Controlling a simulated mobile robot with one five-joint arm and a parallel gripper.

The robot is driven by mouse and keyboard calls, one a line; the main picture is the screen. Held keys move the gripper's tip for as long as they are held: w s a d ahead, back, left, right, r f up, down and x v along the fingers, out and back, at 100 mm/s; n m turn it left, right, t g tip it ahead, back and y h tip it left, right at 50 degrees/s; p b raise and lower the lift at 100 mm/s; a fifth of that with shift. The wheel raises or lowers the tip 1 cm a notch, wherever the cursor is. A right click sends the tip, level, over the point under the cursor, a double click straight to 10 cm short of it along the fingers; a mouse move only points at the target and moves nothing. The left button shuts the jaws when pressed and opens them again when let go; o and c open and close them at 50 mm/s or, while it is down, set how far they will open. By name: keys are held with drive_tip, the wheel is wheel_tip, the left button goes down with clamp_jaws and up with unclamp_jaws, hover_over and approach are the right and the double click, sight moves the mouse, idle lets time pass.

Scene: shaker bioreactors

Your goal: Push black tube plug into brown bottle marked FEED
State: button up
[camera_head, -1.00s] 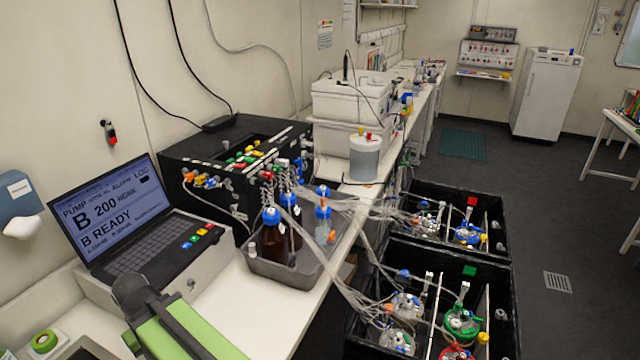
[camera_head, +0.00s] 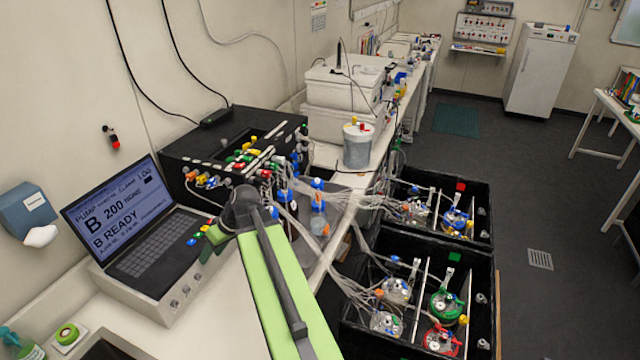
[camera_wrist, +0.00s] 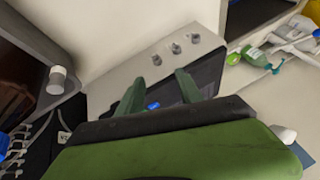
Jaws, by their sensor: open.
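My gripper shows in the wrist view (camera_wrist: 160,78) with its two green fingers apart and nothing between them. The fingers point over the laptop-like pump console. A strip of a brown bottle (camera_head: 294,234) shows just right of my arm. In the wrist view, dark brown glass (camera_wrist: 14,78) stands at the left edge inside a grey tray (camera_wrist: 45,40). The FEED marking cannot be read. I cannot pick out the black tube plug.
The pump console (camera_head: 150,262) reads "B READY". A clear bottle with a blue cap (camera_head: 318,212) stands right of my arm. Behind are a black pump box (camera_head: 200,160) and many clear tubes. Black crates with vessels (camera_head: 480,265) stand right of the bench.

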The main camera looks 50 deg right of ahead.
drive_tip(key=s+d+r+t, duration=0.2)
drive_tip(key=d, duration=0.6)
drive_tip(key=s+d+r+t, duration=0.2)
drive_tip(key=d, duration=0.6)
drive_tip(key=t+h, duration=0.4)
approach(284, 182)
drive_tip(key=shift+m, duration=0.3)
drive_tip(key=b+x, duration=0.2)
drive_tip(key=x, duration=0.1)
drive_tip(key=b+x, duration=0.2)
drive_tip(key=x, duration=0.2)
drive_tip(key=b+x, duration=0.2)
drive_tip(key=x, duration=0.1)
drive_tip(key=shift+w+f+b, duration=0.15)
drive_tip(key=shift+f+b, duration=0.2)
drive_tip(key=shift+f, duration=0.2)
clamp_jaws()
drive_tip(key=shift+r+p, duration=0.65)
drive_tip(key=shift+p, duration=0.05)
drive_tip(key=shift+r, duration=0.15)
